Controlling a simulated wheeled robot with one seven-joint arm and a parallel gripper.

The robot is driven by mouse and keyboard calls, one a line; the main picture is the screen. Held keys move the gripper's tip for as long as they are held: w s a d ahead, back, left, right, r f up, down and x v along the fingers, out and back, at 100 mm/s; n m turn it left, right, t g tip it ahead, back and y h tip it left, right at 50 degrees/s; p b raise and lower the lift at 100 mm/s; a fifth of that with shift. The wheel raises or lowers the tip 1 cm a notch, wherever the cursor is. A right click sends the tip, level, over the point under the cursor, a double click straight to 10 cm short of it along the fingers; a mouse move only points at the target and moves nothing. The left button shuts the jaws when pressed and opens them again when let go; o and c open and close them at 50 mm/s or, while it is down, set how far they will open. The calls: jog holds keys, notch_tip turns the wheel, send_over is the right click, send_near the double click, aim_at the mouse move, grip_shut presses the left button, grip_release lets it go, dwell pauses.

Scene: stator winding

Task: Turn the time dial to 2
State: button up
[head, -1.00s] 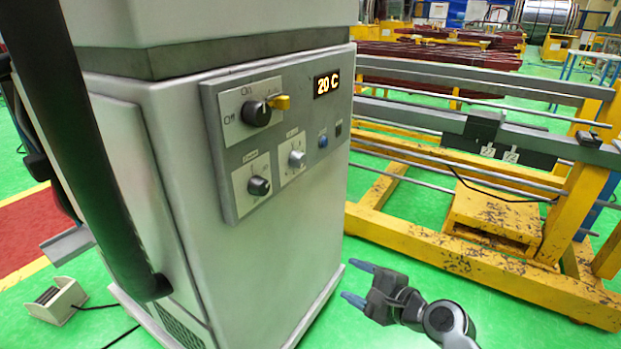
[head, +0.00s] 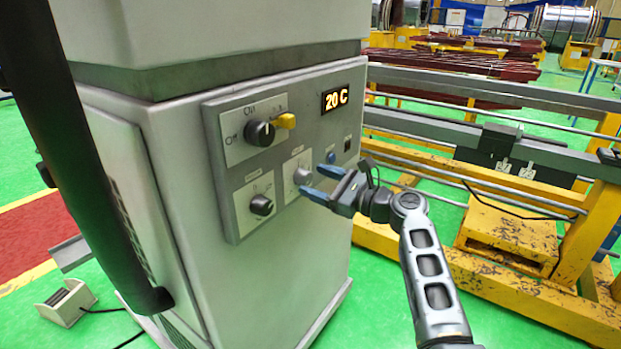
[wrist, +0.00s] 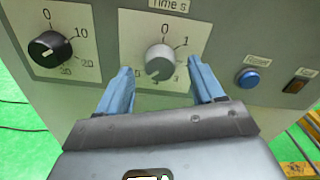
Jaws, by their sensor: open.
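The time dial is a light grey knob (wrist: 159,62) on a white plate marked "Time s" in the wrist view, with numbers around it. Its pointer setting is too small to tell. In the head view the dial (head: 302,175) shows just left of my fingertips. My gripper (wrist: 166,84) is open, with its two blue fingers on either side of the dial's lower part, one left and one right. In the head view my gripper (head: 318,180) reaches the panel from the right. I cannot tell whether the fingers touch the dial.
A black knob (wrist: 50,49) marked 0 to 30 is left of the dial. A blue button (wrist: 249,79) and a dark switch (wrist: 298,84) are to the right.

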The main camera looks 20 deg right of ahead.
jog(key=shift+x, duration=1.3)
jog(key=shift+c, duration=0.4)
jog(key=c, duration=1)
jog(key=shift+f, duration=0.1)
